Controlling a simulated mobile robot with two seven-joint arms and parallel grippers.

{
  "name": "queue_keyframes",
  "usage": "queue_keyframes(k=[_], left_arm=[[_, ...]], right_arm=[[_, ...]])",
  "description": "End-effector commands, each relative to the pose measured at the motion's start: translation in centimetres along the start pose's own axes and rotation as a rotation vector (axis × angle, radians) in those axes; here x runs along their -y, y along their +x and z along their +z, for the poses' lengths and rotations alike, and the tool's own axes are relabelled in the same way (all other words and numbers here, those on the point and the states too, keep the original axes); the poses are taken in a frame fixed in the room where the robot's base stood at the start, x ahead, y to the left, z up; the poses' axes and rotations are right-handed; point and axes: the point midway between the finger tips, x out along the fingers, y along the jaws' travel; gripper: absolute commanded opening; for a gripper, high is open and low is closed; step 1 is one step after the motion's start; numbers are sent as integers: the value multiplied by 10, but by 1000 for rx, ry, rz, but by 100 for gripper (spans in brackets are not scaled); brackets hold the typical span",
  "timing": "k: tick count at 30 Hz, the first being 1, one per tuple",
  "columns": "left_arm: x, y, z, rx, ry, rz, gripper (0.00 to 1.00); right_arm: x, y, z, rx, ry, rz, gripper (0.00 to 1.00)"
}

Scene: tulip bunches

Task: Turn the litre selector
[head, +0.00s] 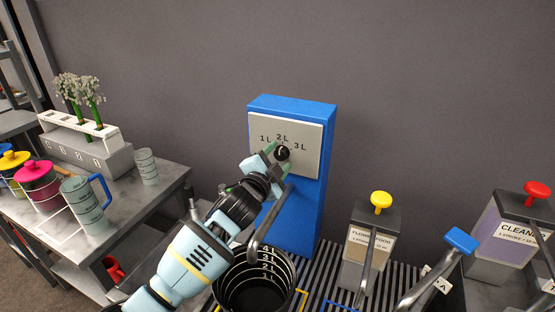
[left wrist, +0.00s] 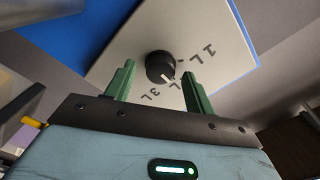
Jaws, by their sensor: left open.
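The litre selector is a black round knob (head: 282,153) on a pale panel (head: 312,135) marked 1L, 2L and 3L, on the front of a blue box (head: 293,215). My left gripper (head: 278,158) is at the knob, its green fingers open. In the left wrist view the same knob (left wrist: 160,66) sits between and just beyond the two fingers (left wrist: 160,85). A white pointer mark on the knob points down and slightly right, toward the printed labels. The exact label is hard to tell, as a finger partly hides the middle one. Contact with the knob cannot be told.
A black bucket (head: 254,290) with litre marks stands below the box, under a metal spout (head: 268,220). Yellow-topped (head: 370,240) and red-topped (head: 510,235) dispensers stand right. A table (head: 160,185) at left holds a grey jug (head: 85,203) and flowers in a white rack (head: 85,145).

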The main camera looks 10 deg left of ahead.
Motion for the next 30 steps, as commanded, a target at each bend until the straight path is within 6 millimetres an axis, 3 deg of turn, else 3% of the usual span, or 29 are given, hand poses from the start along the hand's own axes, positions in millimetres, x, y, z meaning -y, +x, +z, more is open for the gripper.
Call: queue_keyframes(k=[10,20,30], left_arm=[[0,3,0,-1,0,0,54],[0,2,0,0,0,0,11],[1,2,0,0,-47,-2,9]], right_arm=[[-2,0,0,0,-8,0,36],[-2,0,0,0,-8,0,36],[0,-1,-5,-9,2,2,36]])
